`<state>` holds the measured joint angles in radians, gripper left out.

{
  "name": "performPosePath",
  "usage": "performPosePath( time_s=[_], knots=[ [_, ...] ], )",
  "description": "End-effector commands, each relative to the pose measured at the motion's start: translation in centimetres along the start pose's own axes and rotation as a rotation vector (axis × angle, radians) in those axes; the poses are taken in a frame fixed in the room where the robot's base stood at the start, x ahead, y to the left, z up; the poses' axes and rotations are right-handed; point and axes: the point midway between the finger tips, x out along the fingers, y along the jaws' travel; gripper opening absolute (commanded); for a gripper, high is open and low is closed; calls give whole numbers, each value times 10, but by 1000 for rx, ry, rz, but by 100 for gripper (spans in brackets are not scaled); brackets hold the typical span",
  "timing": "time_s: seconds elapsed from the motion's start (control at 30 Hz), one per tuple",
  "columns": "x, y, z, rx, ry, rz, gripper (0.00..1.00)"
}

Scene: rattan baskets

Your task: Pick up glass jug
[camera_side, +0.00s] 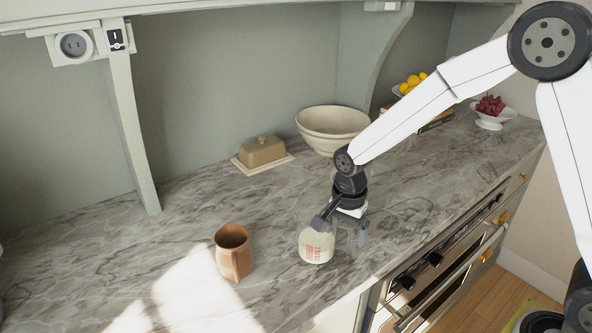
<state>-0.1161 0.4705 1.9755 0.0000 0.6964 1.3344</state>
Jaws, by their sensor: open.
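The glass jug (316,246) stands on the grey marble counter (160,222); it looks whitish, with red print on its side. My gripper (339,232) is open and reaches down at the jug from above and right. One dark finger lies over the jug's upper right part, and the other finger end shows to the right of the jug. Whether either finger touches the jug, I cannot tell. The jug's top right is partly hidden by the finger.
A brown mug (233,253) stands left of the jug. A butter dish (263,153) and a large cream bowl (331,128) stand behind. A bowl of red fruit (490,112) is at the far right. The counter's front edge is close, above an oven (440,275).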

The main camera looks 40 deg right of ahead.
Motion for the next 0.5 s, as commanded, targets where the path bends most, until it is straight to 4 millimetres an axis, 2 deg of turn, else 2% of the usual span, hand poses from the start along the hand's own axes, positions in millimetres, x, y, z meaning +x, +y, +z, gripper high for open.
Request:
performPosePath(
  time_s=[0.5],
  knots=[
    [1,0,0,0,0,-1,100]
  ],
)
